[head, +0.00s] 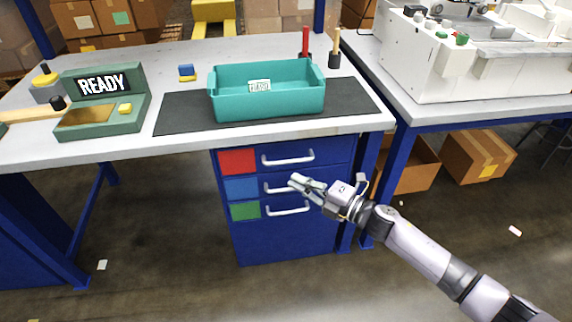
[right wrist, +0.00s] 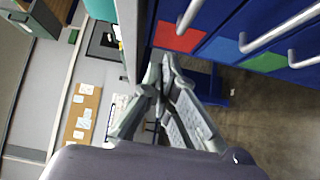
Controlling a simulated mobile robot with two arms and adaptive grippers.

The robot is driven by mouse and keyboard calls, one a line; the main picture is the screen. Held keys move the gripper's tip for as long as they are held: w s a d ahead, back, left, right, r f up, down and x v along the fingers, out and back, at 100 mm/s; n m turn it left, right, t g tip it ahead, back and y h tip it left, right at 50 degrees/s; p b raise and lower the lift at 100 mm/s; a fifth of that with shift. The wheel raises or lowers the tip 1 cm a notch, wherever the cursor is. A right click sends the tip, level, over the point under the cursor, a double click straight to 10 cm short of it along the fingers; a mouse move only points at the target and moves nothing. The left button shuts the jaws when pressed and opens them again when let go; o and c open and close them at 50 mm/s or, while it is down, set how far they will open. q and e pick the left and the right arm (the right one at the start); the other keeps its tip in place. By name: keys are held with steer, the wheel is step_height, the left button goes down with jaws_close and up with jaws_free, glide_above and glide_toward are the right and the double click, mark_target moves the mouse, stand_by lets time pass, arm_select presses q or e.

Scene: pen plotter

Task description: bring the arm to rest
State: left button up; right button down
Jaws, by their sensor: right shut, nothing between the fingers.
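My right gripper (head: 298,182) is shut and empty in the head view. It hangs in front of the blue drawer cabinet (head: 290,238), close to the handles of the drawers with blue and green labels; I cannot tell whether it touches them. My right arm reaches in from the lower right. In the right wrist view the closed fingers (right wrist: 163,75) point toward the cabinet, with the red label (right wrist: 178,38) and several handles above and to the right. My left gripper is not in view.
A teal bin (head: 268,101) stands on a dark mat (head: 180,119) on the workbench (head: 183,149). A green READY device (head: 102,98) stands at left. A white machine (head: 440,65) is on the right table. Cardboard boxes (head: 478,157) sit on the floor below it.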

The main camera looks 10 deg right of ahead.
steer(key=shift+s+d, duration=0.1)
